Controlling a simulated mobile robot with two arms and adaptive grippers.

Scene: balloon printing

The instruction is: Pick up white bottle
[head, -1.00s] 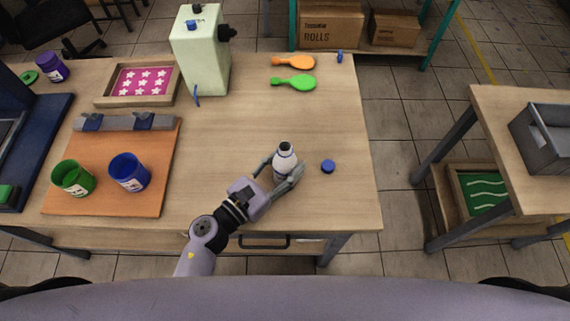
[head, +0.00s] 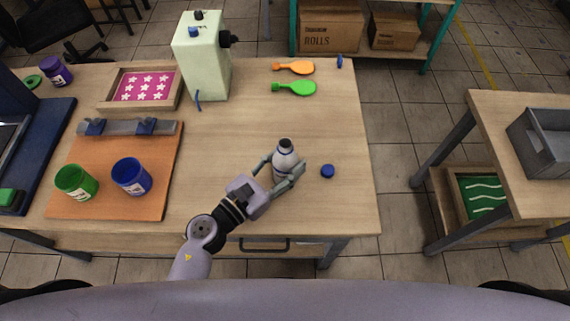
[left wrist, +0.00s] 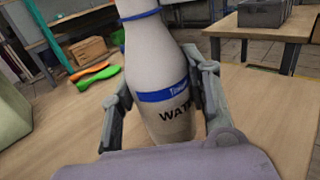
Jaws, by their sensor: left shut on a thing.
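The white bottle (head: 285,160) has a dark top and blue bands and stands upright near the front right of the wooden table. My left gripper (head: 280,178) is shut on it, with a finger on each side of its body. In the left wrist view the bottle (left wrist: 158,75) fills the middle, with "WAT" readable on its label, between the fingers of the left gripper (left wrist: 165,105). I cannot tell whether its base is on the table or just above it. My right gripper is not in view.
A blue cap (head: 327,171) lies just right of the bottle. Green (head: 76,182) and blue (head: 131,177) paint cups stand on an orange board at left. The table's middle is clear.

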